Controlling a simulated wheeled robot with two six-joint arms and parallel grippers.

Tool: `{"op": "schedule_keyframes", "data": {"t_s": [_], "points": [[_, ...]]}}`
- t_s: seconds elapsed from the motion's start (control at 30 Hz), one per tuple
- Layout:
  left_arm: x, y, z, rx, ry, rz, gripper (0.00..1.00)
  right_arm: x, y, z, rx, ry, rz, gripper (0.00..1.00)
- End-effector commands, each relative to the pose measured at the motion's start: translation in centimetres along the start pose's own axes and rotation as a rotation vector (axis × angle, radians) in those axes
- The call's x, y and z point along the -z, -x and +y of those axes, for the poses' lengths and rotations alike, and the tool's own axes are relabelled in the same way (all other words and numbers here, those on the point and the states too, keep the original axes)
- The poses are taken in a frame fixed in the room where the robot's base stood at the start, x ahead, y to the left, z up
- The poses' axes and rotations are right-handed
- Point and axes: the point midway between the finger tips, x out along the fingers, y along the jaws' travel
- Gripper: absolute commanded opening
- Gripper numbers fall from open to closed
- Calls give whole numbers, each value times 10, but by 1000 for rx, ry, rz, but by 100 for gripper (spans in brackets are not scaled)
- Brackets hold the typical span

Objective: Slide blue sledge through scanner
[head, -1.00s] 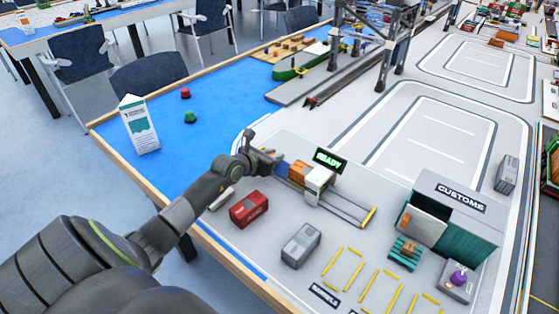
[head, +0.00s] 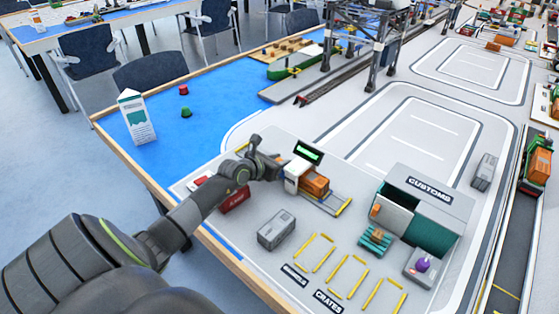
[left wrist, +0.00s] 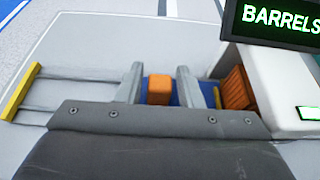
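The blue sledge (left wrist: 184,97) sits on its rail and carries orange cargo. The cargo (head: 315,185) shows on the right of the white scanner (head: 292,174) in the head view. In the left wrist view, slatted orange cargo (left wrist: 236,90) shows at the scanner's wall (left wrist: 270,95). My left gripper (head: 272,165) is low at the scanner's left side. Its fingers (left wrist: 158,78) stand apart on both sides of an orange block (left wrist: 158,90) at the sledge, with narrow gaps visible. The scanner sign (left wrist: 278,18) reads BARRELS. My arm hides the rail's left part. My right gripper is not in view.
The rail's right end has a yellow stop (head: 344,207); another yellow bar (left wrist: 20,92) crosses the rail in the wrist view. A red container (head: 235,200) and grey container (head: 276,230) stand in front. The customs building (head: 428,215) is at the right.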

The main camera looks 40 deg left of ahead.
Motion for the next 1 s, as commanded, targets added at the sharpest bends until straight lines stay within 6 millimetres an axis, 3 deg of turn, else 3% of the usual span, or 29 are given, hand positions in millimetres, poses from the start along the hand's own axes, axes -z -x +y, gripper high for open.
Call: {"op": "schedule_keyframes", "data": {"t_s": [0.07, 0.47, 0.63, 1.0], "points": [[0, 0, 0, 0, 0, 0, 44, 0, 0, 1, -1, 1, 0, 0], [-1, 7, 0, 0, -1, 0, 44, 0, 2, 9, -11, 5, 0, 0], [-1, 32, 0, 1, -3, 1, 44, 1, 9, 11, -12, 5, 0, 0], [-1, 109, 1, -1, -4, 4, 44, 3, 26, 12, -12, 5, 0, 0]]}}
